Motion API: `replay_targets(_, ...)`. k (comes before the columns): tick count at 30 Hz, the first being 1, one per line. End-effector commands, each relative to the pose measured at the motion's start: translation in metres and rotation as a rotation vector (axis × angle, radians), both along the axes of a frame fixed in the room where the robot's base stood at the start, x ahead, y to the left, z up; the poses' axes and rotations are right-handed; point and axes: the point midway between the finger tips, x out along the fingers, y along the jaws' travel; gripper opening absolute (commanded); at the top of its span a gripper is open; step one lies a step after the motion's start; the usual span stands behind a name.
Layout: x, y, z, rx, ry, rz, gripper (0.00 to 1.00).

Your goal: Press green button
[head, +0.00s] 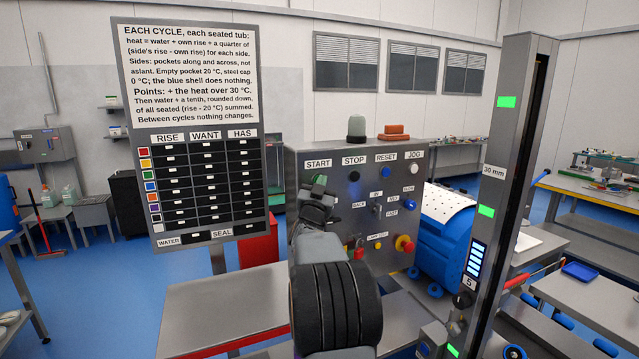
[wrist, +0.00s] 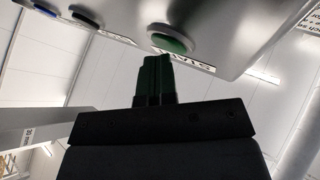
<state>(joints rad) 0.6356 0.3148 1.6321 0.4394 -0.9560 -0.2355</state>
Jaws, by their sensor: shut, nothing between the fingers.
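The green button (wrist: 170,38) is a round green cap in a pale ring on the grey control panel (head: 375,225). In the head view it lies under the START label (head: 318,163), and my gripper largely covers it. My gripper (head: 318,190) is in front of the panel's upper left part. In the wrist view its fingers (wrist: 158,62) are closed together and empty. Their tips are very close to the button's edge; I cannot tell whether they touch it. The button shows no clear sign of being pushed in.
A dark STOP button (head: 354,176), a blue RESET button (head: 386,172) and a white JOG button (head: 413,169) are to the right. A red knob (head: 404,244) is lower on the panel. A sign board (head: 265,120) stands left, a tall grey post (head: 500,190) right.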

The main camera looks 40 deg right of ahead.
Motion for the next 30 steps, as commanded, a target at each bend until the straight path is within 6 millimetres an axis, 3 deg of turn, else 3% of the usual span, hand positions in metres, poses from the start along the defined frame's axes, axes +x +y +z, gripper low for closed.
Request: replay_targets(30, -0.0084, 0.0033, 0.0005, 0.000, -0.001, 0.000, 0.00)
